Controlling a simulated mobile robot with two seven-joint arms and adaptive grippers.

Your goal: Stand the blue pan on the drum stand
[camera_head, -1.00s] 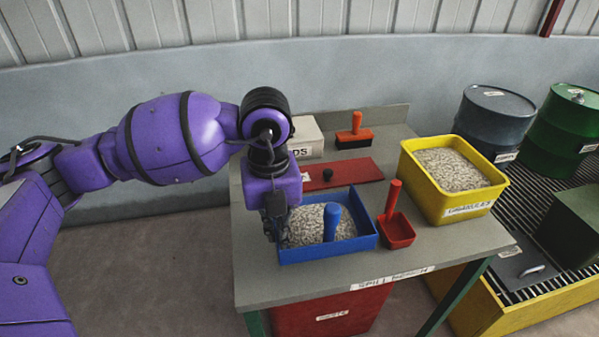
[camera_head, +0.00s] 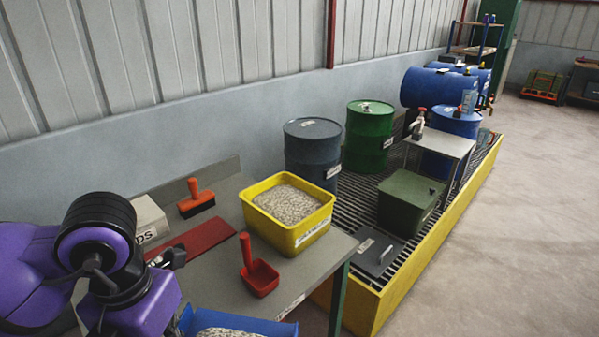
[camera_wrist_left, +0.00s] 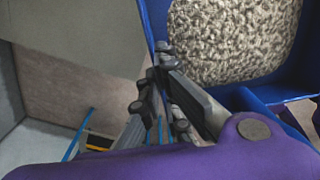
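The blue pan (camera_head: 240,322) holds pale granules and is cut off by the bottom edge of the head view. Its wall and granules (camera_wrist_left: 235,40) also show in the wrist view. My left gripper (camera_wrist_left: 155,80) is at the pan's wall, with its fingers close together and the rim apparently between them. A grey-topped stand (camera_head: 440,142) is nearer; I cannot tell which is the drum stand. My right gripper is out of view.
The table (camera_head: 335,255) holds a yellow granule tub (camera_head: 290,238), a red scoop (camera_head: 260,278), a red mat (camera_head: 205,236) and an orange-handled brush (camera_head: 196,203). A yellow-edged grated platform (camera_head: 415,270) carries drums and a green box (camera_head: 408,200). Floor (camera_head: 530,220) at right is clear.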

